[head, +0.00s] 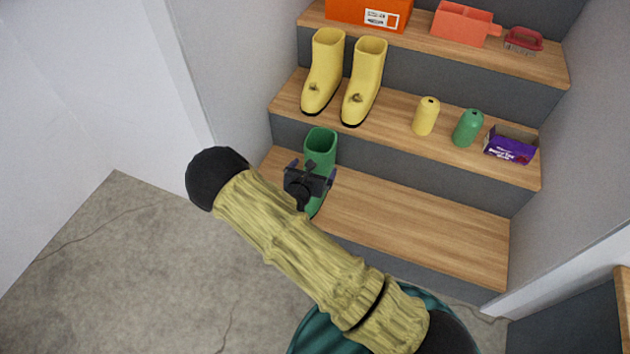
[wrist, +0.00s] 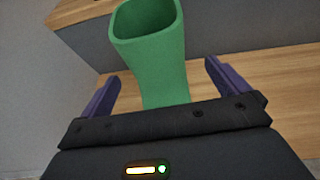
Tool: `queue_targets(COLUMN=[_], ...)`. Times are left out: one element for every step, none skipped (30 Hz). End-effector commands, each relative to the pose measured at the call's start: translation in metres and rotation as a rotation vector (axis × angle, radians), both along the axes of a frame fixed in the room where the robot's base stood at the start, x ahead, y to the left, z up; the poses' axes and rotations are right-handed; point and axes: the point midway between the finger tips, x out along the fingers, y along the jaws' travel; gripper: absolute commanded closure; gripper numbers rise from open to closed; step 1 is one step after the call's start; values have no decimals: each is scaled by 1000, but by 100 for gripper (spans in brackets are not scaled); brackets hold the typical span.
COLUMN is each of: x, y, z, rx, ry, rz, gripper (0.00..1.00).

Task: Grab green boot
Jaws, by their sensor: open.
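The green boot (head: 320,147) stands upright on the lowest wooden step, near its left end. In the head view my gripper and arm hide its lower part. In the wrist view the boot's green shaft (wrist: 158,62), with its open top, rises between and beyond the two fingers. My gripper (head: 310,172) is open, and it also shows in the wrist view (wrist: 162,88) with one purple finger on each side of the shaft. I see no contact between the fingers and the boot. The boot's foot is hidden in the wrist view.
Two yellow boots (head: 364,82) stand on the middle step above. The lowest step (head: 420,217) is clear right of the green boot. A wall (head: 225,65) rises on the left.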

Motion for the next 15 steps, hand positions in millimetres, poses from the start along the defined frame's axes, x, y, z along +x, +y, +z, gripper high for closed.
queue_targets(x=[0, 1, 3, 5, 7, 10, 13, 17, 21, 25, 28, 33, 37, 40, 43], y=[1, 1, 2, 2, 2, 2, 1, 1, 0, 0, 0, -2, -3, -4, -5], z=[-1, -1, -2, -3, -5, -7, -8, -10, -11, -12, -13, -15, -17, -18, -18], rx=[1, 1, 1, 1, 1, 1, 1, 1, 1, 2, 2, 1, 0, 1, 1], ry=[0, 0, -1, -2, -2, -2, -1, -2, -2, -3, -3, -2, -2, -2, -1], rz=[2, 2, 3, 4, 5, 5, 5, 6, 6, 6, 6, 5, 5, 6, 6], gripper=[0, 0, 0, 0, 0, 0, 0, 0, 0, 0, 0, 0, 0, 0, 0])
